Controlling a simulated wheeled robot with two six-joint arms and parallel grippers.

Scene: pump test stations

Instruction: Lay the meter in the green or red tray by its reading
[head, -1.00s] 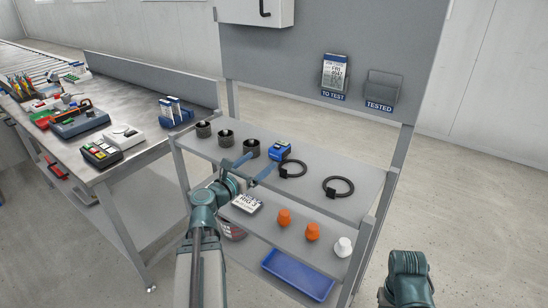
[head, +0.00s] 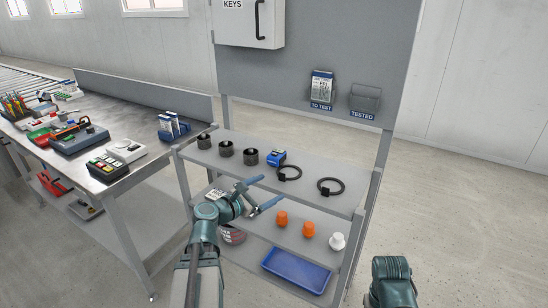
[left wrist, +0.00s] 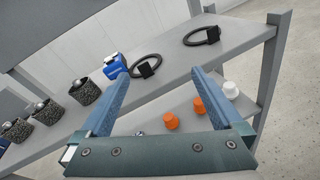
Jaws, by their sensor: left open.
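A small blue device (head: 277,157), which may be the meter, stands on the cart's upper shelf. It also shows in the left wrist view (left wrist: 114,66), beside a black ring. My left gripper (head: 270,190) is open and empty, in front of the upper shelf's edge and apart from the blue device. Its two blue fingers (left wrist: 162,72) are spread in the left wrist view. A green tray (head: 45,108) and a red tray (head: 40,136) appear at the far left on the bench, small and partly covered. No reading can be made out. My right gripper is not in view.
Several dark knurled pots (head: 226,149) and two black rings (head: 330,187) share the upper shelf. Orange caps (head: 282,219), a white cap (head: 337,241) and a blue bin (head: 296,270) are below. A test panel (head: 320,60) stands behind. Floor at right is clear.

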